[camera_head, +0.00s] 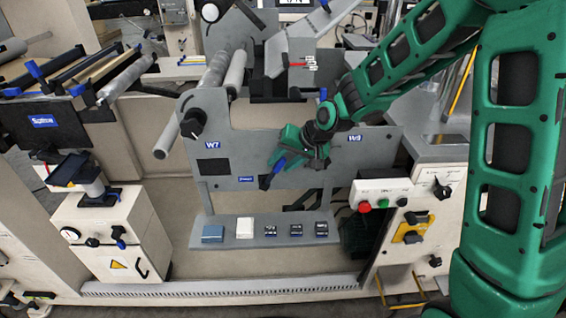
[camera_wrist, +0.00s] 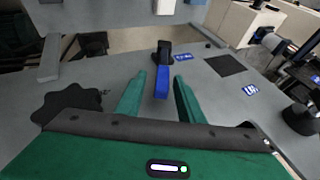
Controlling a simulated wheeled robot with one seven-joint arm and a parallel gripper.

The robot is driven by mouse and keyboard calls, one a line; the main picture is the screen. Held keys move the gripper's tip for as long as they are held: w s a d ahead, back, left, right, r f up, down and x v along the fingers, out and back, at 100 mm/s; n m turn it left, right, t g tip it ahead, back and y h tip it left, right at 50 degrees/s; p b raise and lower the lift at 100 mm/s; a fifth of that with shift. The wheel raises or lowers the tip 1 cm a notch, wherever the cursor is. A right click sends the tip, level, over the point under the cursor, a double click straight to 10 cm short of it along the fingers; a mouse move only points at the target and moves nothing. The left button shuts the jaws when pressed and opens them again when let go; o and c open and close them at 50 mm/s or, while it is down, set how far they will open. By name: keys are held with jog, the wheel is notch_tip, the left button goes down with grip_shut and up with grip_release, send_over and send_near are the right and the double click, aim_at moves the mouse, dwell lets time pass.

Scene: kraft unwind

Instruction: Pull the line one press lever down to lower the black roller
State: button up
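The press lever has a black pivot and a blue handle (camera_head: 280,165), and is mounted on the grey panel beside a small blue label (camera_head: 246,180). The handle slants up and to the right from its pivot. My gripper (camera_head: 285,151) is at the handle, in front of the panel. In the wrist view the lever's blue handle (camera_wrist: 162,84) lies between the two green fingers of my gripper (camera_wrist: 160,78). The fingers are apart, with a visible gap on each side of the handle. The roller that the lever moves cannot be made out.
A black knob (camera_wrist: 70,106) sits left of the fingers in the wrist view. Below the panel is a shelf (camera_head: 215,222) with several small blocks. A control box (camera_head: 382,188) with a red button stands at right. Rollers (camera_head: 198,105) stick out at left.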

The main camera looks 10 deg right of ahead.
jog(key=shift+r, duration=0.1)
jog(key=v, duration=1)
jog(key=shift+s+r, duration=0.15)
jog(key=shift+r, duration=0.05)
jog(key=shift+d, duration=0.1)
jog(key=shift+c, duration=0.3)
